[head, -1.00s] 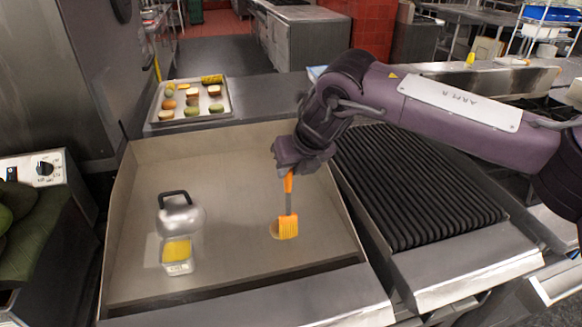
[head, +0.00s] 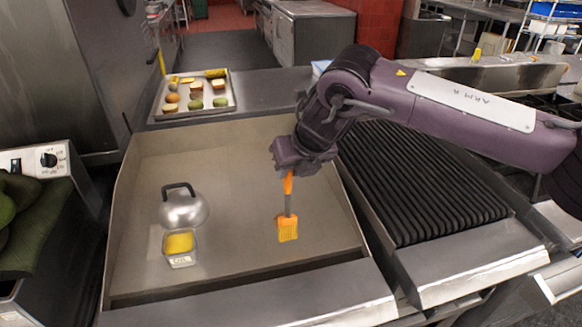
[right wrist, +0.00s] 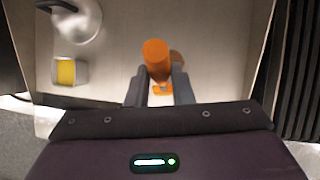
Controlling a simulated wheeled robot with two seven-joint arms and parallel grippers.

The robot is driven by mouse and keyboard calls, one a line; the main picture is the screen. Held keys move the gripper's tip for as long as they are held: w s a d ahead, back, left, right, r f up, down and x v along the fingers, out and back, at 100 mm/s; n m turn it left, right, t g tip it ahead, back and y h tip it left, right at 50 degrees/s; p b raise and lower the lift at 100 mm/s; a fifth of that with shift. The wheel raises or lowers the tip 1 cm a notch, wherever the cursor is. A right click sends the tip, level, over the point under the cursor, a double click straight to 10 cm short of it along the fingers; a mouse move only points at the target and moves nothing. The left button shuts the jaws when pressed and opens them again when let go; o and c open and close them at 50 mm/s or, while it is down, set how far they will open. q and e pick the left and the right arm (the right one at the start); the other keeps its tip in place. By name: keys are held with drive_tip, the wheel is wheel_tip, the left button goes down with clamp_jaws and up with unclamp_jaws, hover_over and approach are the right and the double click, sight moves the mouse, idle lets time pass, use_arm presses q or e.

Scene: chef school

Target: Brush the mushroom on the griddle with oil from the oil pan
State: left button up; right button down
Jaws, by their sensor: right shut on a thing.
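My right gripper (head: 287,168) is shut on the orange handle of a brush (head: 288,228), which hangs upright with its bristles low over the griddle (head: 235,160). The handle also shows between the fingers in the right wrist view (right wrist: 157,62). The oil pan (head: 180,261), a small square tub with yellow oil, stands left of the brush. My left gripper is out of view.
A domed steel lid (head: 184,212) with a black handle sits just behind the oil pan. A tray (head: 233,92) of vegetables and bread-like pieces stands behind the griddle. A ribbed black grill (head: 415,185) lies to the right. The griddle's middle is clear.

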drive_tip(key=shift+f+b, duration=0.3)
drive_tip(key=shift+f, duration=0.25)
drive_tip(key=shift+w, duration=0.1)
idle(0.5)
drive_tip(key=shift+w+d+p, duration=0.15)
drive_tip(key=shift+w+d, duration=0.05)
drive_tip(key=shift+w, duration=0.35)
drive_tip(key=shift+w+d+p, duration=0.15)
drive_tip(key=shift+w, duration=0.35)
drive_tip(key=shift+f+b, duration=0.35)
drive_tip(key=shift+f, duration=0.25)
drive_tip(key=shift+s+f, duration=0.15)
drive_tip(key=shift+f, duration=0.05)
